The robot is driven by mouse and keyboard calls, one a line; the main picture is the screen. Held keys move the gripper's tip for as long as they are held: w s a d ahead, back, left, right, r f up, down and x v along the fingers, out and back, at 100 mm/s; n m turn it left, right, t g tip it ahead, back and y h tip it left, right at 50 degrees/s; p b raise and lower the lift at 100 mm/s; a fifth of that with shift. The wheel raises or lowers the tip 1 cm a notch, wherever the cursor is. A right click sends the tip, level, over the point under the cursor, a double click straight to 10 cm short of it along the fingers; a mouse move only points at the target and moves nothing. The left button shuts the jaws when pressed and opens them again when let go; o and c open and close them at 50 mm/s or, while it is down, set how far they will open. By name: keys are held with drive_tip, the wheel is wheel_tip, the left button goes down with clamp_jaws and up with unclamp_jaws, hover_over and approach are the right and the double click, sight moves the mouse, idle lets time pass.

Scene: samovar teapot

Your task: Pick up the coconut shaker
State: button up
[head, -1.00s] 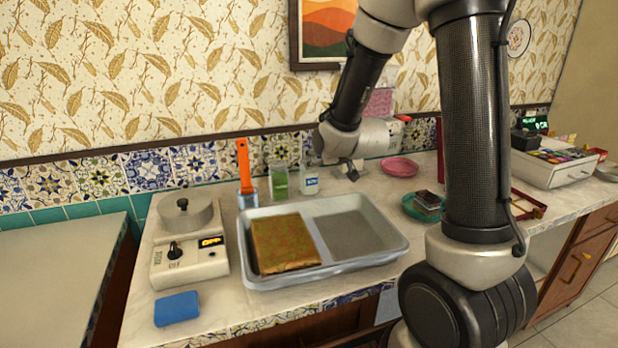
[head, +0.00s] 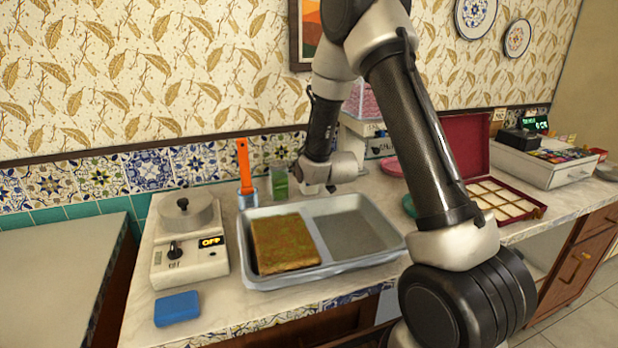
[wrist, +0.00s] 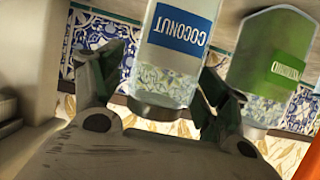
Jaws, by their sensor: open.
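The coconut shaker (wrist: 178,45), a clear jar with a blue "COCONUT" label and a metallic cap, appears upside down in the wrist view. It is between or just beyond my open gripper's fingers (wrist: 146,68); contact is not clear. In the head view my gripper (head: 318,187) is low at the back of the counter, behind the tray, and largely covers the shaker. A green-labelled shaker (wrist: 270,70) stands close beside it; it also shows left of my gripper in the head view (head: 279,182).
A metal tray (head: 375,262) with a browned slab (head: 284,242) lies in front. An orange-handled brush (head: 244,168) in a container, a hot plate (head: 190,262) and a blue sponge (head: 177,308) are to the left. An open red box (head: 478,158) is to the right.

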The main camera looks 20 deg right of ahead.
drive_tip(key=shift+c, duration=0.2)
drive_tip(key=c, duration=1.2)
